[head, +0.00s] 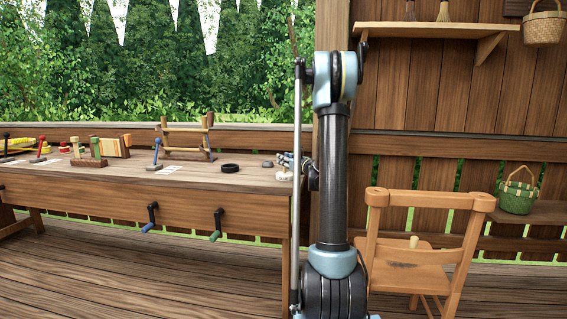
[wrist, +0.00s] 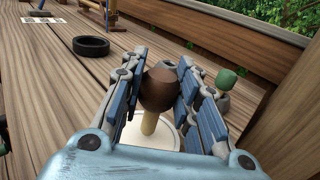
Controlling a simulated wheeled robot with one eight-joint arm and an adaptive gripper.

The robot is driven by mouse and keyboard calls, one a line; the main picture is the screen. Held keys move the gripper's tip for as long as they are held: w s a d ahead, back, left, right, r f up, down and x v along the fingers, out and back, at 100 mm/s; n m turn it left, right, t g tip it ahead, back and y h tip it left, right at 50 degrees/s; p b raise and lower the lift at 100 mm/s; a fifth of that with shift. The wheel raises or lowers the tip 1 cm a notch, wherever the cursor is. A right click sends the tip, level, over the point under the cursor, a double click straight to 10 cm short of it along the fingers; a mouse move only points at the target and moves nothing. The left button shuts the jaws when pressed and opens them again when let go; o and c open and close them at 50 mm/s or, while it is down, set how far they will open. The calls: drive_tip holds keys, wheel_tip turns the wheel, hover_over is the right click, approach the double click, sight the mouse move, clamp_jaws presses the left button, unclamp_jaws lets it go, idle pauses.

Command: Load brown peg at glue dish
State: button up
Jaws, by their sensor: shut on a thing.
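My gripper (wrist: 162,85) is shut on the brown peg (wrist: 157,90), with one finger on each side of its brown head. The peg's pale shaft (wrist: 149,123) points down, roughly upright. The white round glue dish (wrist: 165,138) lies below the shaft in the wrist view. I cannot tell whether the shaft's lower end touches it. In the head view the glue dish (head: 284,177) sits at the workbench's right end, under my gripper (head: 287,160). The peg cannot be made out there.
A black ring (wrist: 91,47) lies on the bench left of my gripper. A green-topped piece (wrist: 225,80) stands beyond the right finger. A wooden rail (wrist: 225,40) runs along the back. In the head view a chair (head: 420,245) stands right of my arm. Bare bench lies around the ring.

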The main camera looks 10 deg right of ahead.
drive_tip(key=shift+f, duration=0.4)
idle(1.3)
drive_tip(key=shift+r, duration=0.1)
drive_tip(key=shift+r, duration=3.4)
